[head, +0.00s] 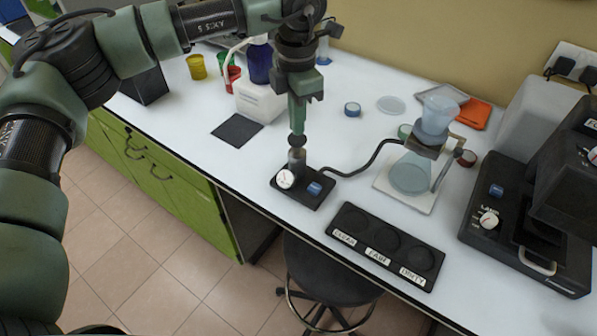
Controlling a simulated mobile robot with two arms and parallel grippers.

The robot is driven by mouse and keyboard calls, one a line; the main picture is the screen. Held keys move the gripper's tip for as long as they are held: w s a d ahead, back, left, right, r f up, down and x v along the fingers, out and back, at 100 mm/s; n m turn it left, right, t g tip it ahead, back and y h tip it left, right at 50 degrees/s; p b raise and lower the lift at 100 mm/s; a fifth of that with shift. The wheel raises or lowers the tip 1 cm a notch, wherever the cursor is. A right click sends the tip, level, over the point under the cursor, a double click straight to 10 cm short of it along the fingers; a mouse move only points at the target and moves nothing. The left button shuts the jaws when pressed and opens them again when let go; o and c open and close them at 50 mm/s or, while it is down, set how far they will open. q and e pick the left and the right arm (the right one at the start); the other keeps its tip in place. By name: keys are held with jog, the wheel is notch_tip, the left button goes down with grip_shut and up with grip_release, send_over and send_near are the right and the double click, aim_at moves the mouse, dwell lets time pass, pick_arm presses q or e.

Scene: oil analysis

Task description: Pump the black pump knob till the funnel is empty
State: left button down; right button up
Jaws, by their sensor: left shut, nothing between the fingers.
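The black pump knob (297,142) tops the grey cylinder (297,160) of a hand pump on a black base (322,201) with a white gauge (286,179) and a blue knob (314,188). My left gripper (297,127) is shut and empty, pointing down right over the pump knob; I cannot tell whether it touches. A black hose (362,164) runs from the pump to the filter flask (409,176). The translucent funnel (438,115) sits above the flask in a stand; its liquid level is hard to tell. My right gripper is out of view.
A black three-well holder with labels (386,246) lies in front of the flask. A dark instrument (518,240) stands at the right. A white canister (258,100), a black mat (237,131) and cups are behind on the left. A stool (335,275) stands below the table's front edge.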

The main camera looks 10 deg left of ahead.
aim_at(297, 137)
pick_arm(q)
jog(key=shift+f, duration=0.15)
dwell(0.3)
jog(key=shift+f+b, duration=1.5)
jog(key=shift+f, duration=0.35)
jog(key=shift+r, duration=0.2)
jog(key=shift+r+p, duration=1.05)
jog(key=shift+r, duration=0.75)
jog(key=shift+r+p, duration=1.45)
jog(key=shift+r, duration=1.05)
